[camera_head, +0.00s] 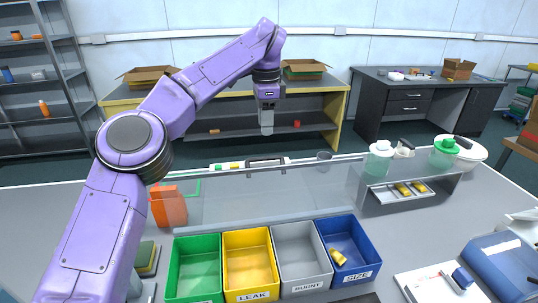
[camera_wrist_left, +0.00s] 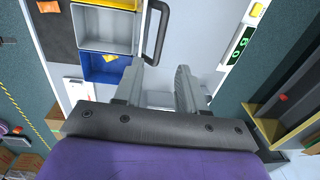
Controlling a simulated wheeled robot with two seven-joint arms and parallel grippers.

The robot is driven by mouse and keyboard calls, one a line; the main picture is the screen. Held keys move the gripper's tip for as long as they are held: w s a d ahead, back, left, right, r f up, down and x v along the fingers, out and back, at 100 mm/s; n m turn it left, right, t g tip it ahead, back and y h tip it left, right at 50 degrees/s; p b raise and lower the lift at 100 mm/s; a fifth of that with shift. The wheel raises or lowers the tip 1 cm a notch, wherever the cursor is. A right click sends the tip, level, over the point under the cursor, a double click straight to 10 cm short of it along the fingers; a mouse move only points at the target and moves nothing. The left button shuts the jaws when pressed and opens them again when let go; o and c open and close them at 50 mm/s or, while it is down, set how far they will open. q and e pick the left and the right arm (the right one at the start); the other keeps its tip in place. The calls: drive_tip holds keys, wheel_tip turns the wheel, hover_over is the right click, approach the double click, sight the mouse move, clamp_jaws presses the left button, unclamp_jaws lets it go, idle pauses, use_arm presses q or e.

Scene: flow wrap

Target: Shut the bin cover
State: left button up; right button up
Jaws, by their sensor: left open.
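A clear cover panel (camera_head: 285,195) extends behind the row of bins and looks raised, leaving the bin tops uncovered. A dark bar handle (camera_head: 268,162) shows at its far edge; it also shows in the left wrist view (camera_wrist_left: 161,25). The bins are green (camera_head: 197,268), yellow (camera_head: 249,263), grey (camera_head: 300,258) and blue (camera_head: 347,248). My left gripper (camera_head: 267,131) is open and empty, pointing down above the handle's area. In the left wrist view its fingers (camera_wrist_left: 160,66) are close to the handle, not closed on it. My right gripper is not in view.
A yellow item (camera_head: 338,257) lies in the blue bin. A raised shelf with yellow parts (camera_head: 403,189) and jars stands right of the cover. An orange block (camera_head: 168,207) is at the left. A white device with green digits (camera_wrist_left: 238,45) is beyond the handle.

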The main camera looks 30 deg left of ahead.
use_arm(q)
drive_tip(key=f, duration=0.9)
drive_tip(key=shift+w+a+f, duration=0.2)
drive_tip(key=shift+w+f, duration=0.05)
drive_tip(key=shift+f, duration=0.1)
clamp_jaws()
